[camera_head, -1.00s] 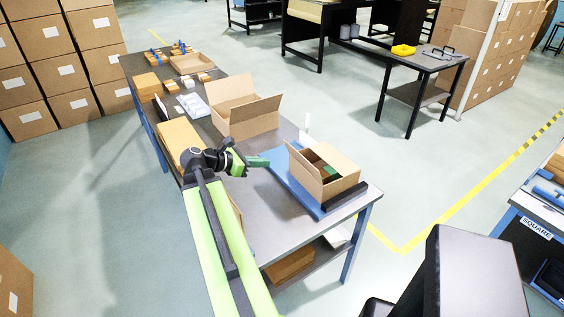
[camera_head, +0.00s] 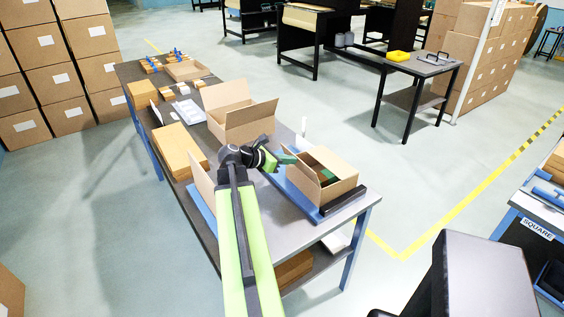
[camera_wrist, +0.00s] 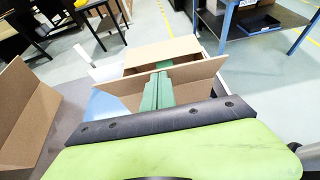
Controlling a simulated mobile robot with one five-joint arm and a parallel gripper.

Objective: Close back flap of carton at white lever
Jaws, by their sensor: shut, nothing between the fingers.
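The open carton (camera_head: 335,190) sits on a blue mat (camera_head: 294,196) near the right end of the table. A flap (camera_head: 302,181) stands up on its left side, and something green and dark shows inside. The white lever (camera_head: 304,127) stands upright behind the carton; a white piece also shows left of the carton in the wrist view (camera_wrist: 104,72). My gripper (camera_head: 289,158) is shut and empty, its green fingertips at the carton's back left corner. In the wrist view the fingers (camera_wrist: 157,92) overlap a raised flap (camera_wrist: 195,72); I cannot tell whether they touch it.
A second open carton (camera_head: 240,122) stands farther back on the table (camera_head: 288,138). A flat brown stack (camera_head: 178,150) and an upright cardboard panel (camera_head: 201,185) lie left of my arm. A black bar (camera_head: 343,201) lies at the carton's right.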

